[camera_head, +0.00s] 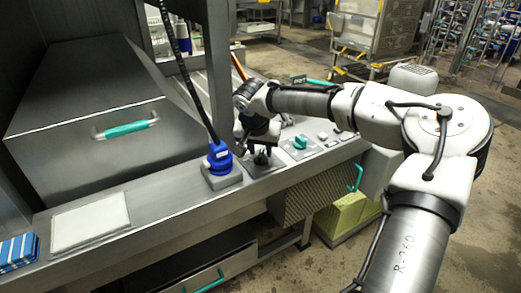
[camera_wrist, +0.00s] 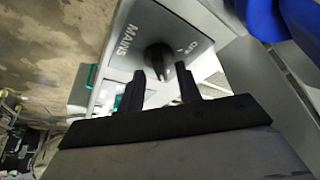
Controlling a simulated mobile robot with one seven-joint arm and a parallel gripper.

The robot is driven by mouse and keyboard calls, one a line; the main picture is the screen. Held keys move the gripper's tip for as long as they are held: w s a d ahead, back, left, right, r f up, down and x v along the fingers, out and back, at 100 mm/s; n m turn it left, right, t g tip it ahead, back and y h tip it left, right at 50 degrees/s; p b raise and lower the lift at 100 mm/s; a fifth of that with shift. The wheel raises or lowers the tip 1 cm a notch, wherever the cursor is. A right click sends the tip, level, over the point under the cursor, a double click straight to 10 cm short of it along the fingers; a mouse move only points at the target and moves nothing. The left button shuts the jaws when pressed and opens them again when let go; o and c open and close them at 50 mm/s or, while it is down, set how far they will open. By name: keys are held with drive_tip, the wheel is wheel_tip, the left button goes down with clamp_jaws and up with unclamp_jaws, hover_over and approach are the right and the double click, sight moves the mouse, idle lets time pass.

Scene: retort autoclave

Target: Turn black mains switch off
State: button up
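The black mains switch (camera_wrist: 159,58) is a rotary knob on a grey plate marked "MAINS", with small lettering beside the knob that is hard to read. In the wrist view my gripper (camera_wrist: 161,72) is open, with one dark finger on each side of the knob's near part. Gaps show between the fingers and the knob, and I cannot tell whether either touches it. In the head view the switch (camera_head: 261,159) is on the sloping console, partly hidden under my gripper (camera_head: 262,148), which reaches down from above.
A blue connector (camera_head: 219,157) with a black cable stands just left of the switch. A teal knob (camera_head: 300,142) and several small buttons are to its right. A steel box with a teal handle (camera_head: 127,130) lies behind. A white pad (camera_head: 90,221) lies at the left front.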

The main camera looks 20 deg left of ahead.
drive_tip(key=shift+w+f, duration=0.2)
drive_tip(key=shift+f, duration=0.25)
clamp_jaws()
